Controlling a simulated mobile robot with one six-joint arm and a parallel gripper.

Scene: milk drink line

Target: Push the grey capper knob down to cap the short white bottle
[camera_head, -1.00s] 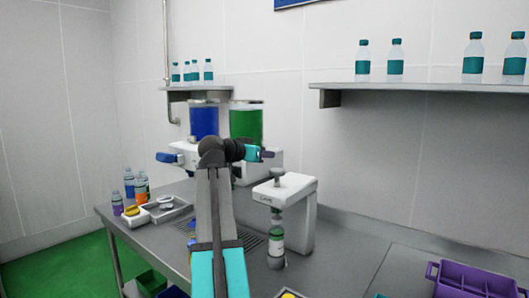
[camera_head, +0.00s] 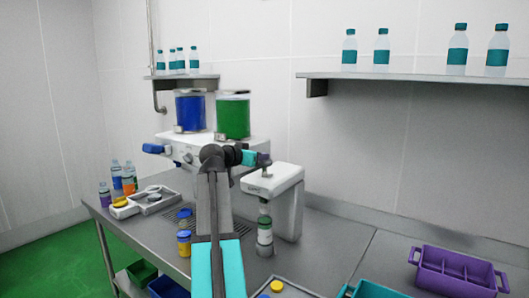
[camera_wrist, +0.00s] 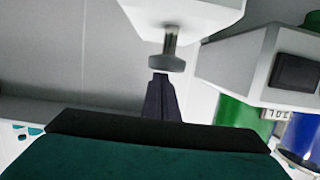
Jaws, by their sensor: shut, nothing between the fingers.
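The white capper (camera_head: 290,205) stands on the steel bench, with its grey knob (camera_head: 266,173) sticking up from the top. In the wrist view, which looks upside down, the knob (camera_wrist: 165,63) is a round disc on a grey stem. My gripper (camera_head: 265,160) is shut and empty, pointing down, with its fingertips just over the knob. In the wrist view the dark fingers (camera_wrist: 161,88) line up with the knob; I cannot tell whether they touch it.
A dispenser with blue (camera_head: 190,110) and green (camera_head: 233,117) tanks stands behind my arm. Small blue and yellow bottles (camera_head: 184,238) stand left of my arm. A purple crate (camera_head: 458,272) and a teal crate (camera_head: 375,290) lie at the right.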

